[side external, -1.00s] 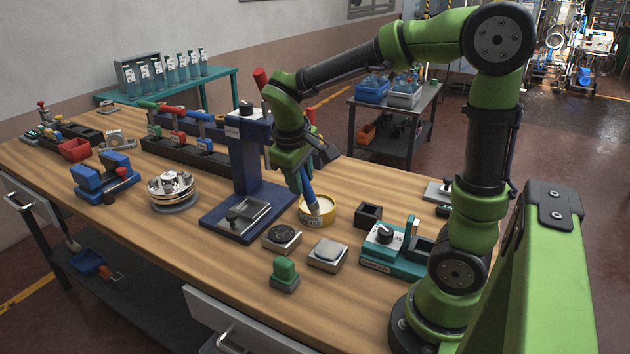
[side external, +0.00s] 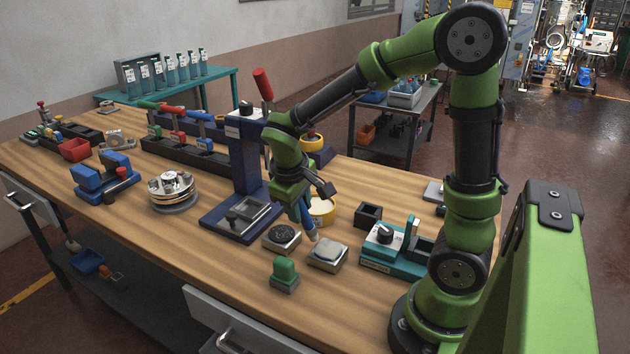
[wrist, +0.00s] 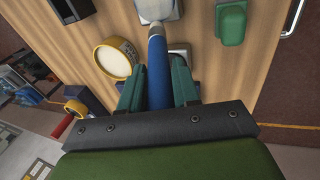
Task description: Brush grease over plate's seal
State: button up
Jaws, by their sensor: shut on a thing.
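My gripper (side external: 302,200) is shut on the blue handle of a brush (wrist: 157,75), which points downward and slightly tilted. The block also shows at the top of the wrist view (wrist: 158,10). I cannot tell whether the bristles touch it. A yellow-rimmed tin of cream-coloured grease (side external: 323,211) stands just behind the brush; it also shows in the wrist view (wrist: 115,59). A square block with a dark round top (side external: 282,237) sits left of the brush. Which piece carries the seal is unclear.
A blue press stand (side external: 245,190) rises close left of my gripper. A green block (side external: 285,272) stands in front, a teal fixture (side external: 392,250) and a small black box (side external: 368,214) to the right. A round silver fixture (side external: 172,190) is further left.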

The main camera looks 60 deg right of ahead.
jog(key=shift+f, duration=0.6)
jog(key=shift+s+f, duration=0.25)
jog(key=shift+f, duration=0.05)
jog(key=shift+s, duration=3.05)
jog(key=shift+w, duration=2.75)
jog(key=shift+w+d, duration=0.1)
jog(key=shift+w, duration=0.55)
jog(key=shift+s+d, duration=0.25)
jog(key=shift+d, duration=0.4)
jog(key=s, duration=0.6)
jog(key=shift+s, duration=0.3)
jog(key=shift+w, duration=3.55)
grip_shut()
jog(key=shift+s+r, duration=0.1)
jog(key=shift+r, duration=4)
